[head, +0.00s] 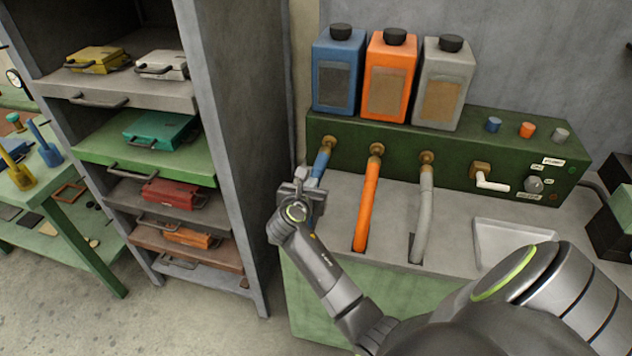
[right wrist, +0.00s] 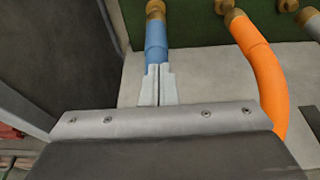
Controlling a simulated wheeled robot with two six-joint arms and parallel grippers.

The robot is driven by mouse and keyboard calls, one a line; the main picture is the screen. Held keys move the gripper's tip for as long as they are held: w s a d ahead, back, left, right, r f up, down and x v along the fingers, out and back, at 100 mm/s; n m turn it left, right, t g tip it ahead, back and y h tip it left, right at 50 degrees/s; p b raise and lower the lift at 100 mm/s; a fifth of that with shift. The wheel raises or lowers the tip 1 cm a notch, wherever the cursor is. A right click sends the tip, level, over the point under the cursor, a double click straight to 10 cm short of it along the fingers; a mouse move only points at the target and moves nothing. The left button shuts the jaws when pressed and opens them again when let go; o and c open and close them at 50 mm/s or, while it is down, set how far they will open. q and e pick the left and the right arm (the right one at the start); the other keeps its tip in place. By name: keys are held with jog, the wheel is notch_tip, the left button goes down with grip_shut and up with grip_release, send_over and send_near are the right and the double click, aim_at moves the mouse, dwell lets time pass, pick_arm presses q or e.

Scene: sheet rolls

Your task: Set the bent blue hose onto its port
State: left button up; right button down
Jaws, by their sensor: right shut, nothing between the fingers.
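The blue hose (head: 322,162) is at the left end of the dark green panel. Its upper end meets the brass port (head: 329,142); how firmly it is seated I cannot tell. In the right wrist view, the blue hose (right wrist: 156,38) runs nearly straight down from the brass port (right wrist: 155,8). My right gripper (head: 308,186) is just below and in front of the hose and hides its lower part. In the wrist view, its fingers (right wrist: 159,75) are shut together with nothing between them, overlapping the hose in the picture. My left gripper is not in view.
An orange hose (head: 368,205) and a grey hose (head: 423,215) hang from ports to the right. Blue, orange and grey bottles (head: 442,85) stand above the panel (head: 460,150). A shelf rack (head: 235,150) stands close on the left. A shallow tray (head: 510,235) lies on the counter.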

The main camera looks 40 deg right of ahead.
aim_at(320, 167)
jog(key=shift+r+b+x, duration=0.2)
jog(key=shift+b+x, duration=0.3)
jog(key=shift+x, duration=0.25)
jog(key=shift+r+b+x, duration=0.15)
jog(key=shift+b+x, duration=0.35)
jog(key=shift+x, duration=0.3)
jog(key=shift+r+b+x, duration=0.2)
jog(key=shift+b+x, duration=0.3)
jog(key=shift+x, duration=0.25)
jog(key=shift+w+d, duration=0.1)
jog(key=shift+d, duration=0.1)
jog(key=w+d, duration=0.3)
jog(key=shift+w+d+p, duration=0.15)
jog(key=shift+d+p, duration=0.2)
jog(key=shift+p, duration=0.05)
jog(key=shift+r, duration=0.1)
